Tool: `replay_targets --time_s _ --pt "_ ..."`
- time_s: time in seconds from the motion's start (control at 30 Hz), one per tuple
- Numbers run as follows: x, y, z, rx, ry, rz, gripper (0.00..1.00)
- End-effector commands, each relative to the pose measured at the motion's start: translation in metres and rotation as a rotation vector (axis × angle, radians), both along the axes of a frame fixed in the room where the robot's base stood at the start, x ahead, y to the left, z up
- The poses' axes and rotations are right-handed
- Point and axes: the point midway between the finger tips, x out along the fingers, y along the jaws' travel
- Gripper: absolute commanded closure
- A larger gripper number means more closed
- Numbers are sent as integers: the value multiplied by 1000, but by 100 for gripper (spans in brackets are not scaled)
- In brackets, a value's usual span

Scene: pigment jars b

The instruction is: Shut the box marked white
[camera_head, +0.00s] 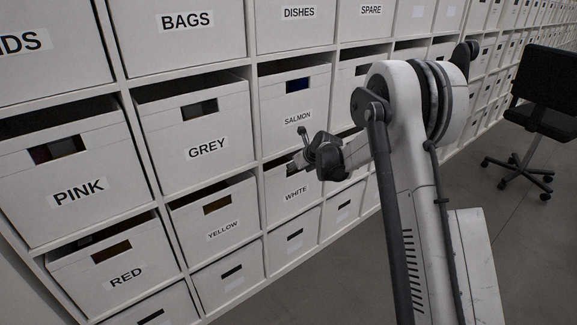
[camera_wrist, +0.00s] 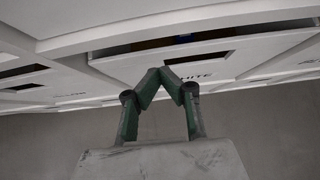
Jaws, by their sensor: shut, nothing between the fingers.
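The box marked WHITE (camera_head: 283,205) is a pale box in the shelf wall, below SALMON and right of YELLOW. A dark gap shows above its front, and its front stands a little out of the shelf. In the wrist view its front (camera_wrist: 235,62) carries the label, partly hidden by a fingertip, and something blue shows in the gap above. My gripper (camera_head: 299,157) is in front of this box's upper part and hides some of it. In the wrist view the fingertips of my gripper (camera_wrist: 160,72) meet, with nothing between them. I cannot tell whether they touch the box.
Neighbouring boxes marked SALMON (camera_head: 297,116), GREY (camera_head: 207,150), YELLOW (camera_head: 222,229), PINK (camera_head: 78,192) and RED (camera_head: 126,276) also show dark gaps above their fronts. An office chair (camera_head: 540,115) stands at the right. The grey floor (camera_head: 300,292) in front of the shelves is clear.

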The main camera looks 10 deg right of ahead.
Motion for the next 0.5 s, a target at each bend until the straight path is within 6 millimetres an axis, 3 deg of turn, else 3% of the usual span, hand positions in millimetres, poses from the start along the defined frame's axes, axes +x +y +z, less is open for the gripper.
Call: replay_targets --time_s 0.07,0.2,0.5 --pt "-16 -8 0 -1 0 -1 100" --pt "-33 -17 27 -1 0 -1 100" --pt "-65 -34 62 0 1 1 100"
